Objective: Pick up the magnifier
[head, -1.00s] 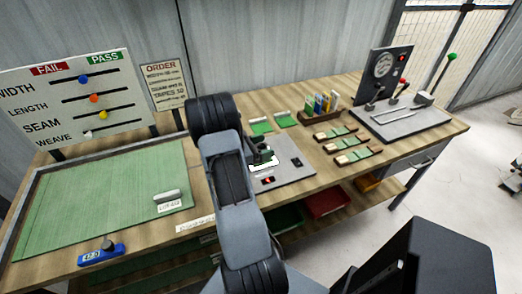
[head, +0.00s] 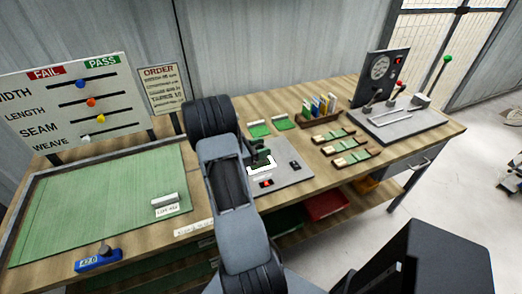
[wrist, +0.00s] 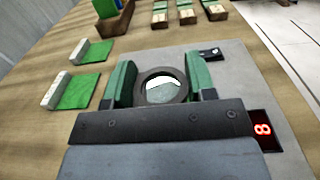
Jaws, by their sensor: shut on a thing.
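The magnifier (wrist: 144,80) is a dark round ring with a clear lens, in the middle of the wrist view. My gripper (wrist: 162,82) has its two green fingers on either side of the ring, shut on it. Through the lens I see a white patch and a greenish area. In the head view my gripper's green fingers (head: 261,152) are low over a grey plate (head: 290,177), just behind a white bracket mark (head: 262,169). The magnifier itself is mostly hidden there by my arm and fingers.
The plate has a red lit display (wrist: 262,128) and a small black switch (wrist: 209,53). Green sample pieces (wrist: 88,52) lie left of it in the wrist view. A rack of coloured cards (head: 320,108) stands behind. A green mat (head: 95,200) covers the bench's left side.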

